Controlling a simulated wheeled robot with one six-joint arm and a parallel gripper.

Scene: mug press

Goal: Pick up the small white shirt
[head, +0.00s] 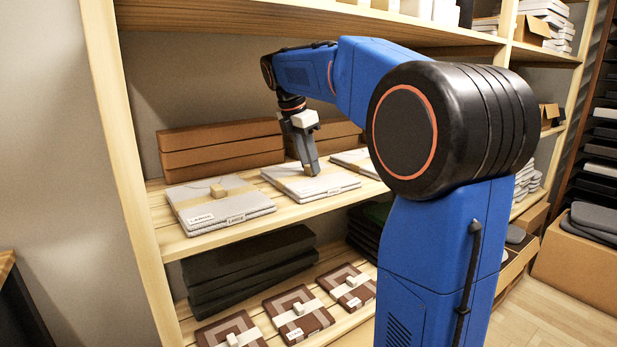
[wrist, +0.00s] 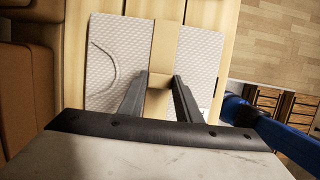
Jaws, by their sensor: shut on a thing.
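Three folded white shirts lie in a row on the middle shelf, each with a tan band. The left one (head: 215,203) has a tan block on top and a label reading LARGE. The middle one (head: 322,185) lies under my gripper (head: 311,172); its front label is too small to read. The right one (head: 357,162) is partly hidden by my arm. In the wrist view my gripper (wrist: 160,88) has its fingers on both sides of the tan block (wrist: 160,79) on the middle white shirt (wrist: 120,55). The shirt appears to rest on the shelf.
Brown boxes (head: 222,147) stand behind the shirts against the back wall. The shelf below holds dark boxes (head: 250,265) and brown patterned packs (head: 298,312). The upper shelf (head: 300,14) runs above my arm, and a wooden upright (head: 120,150) stands at left.

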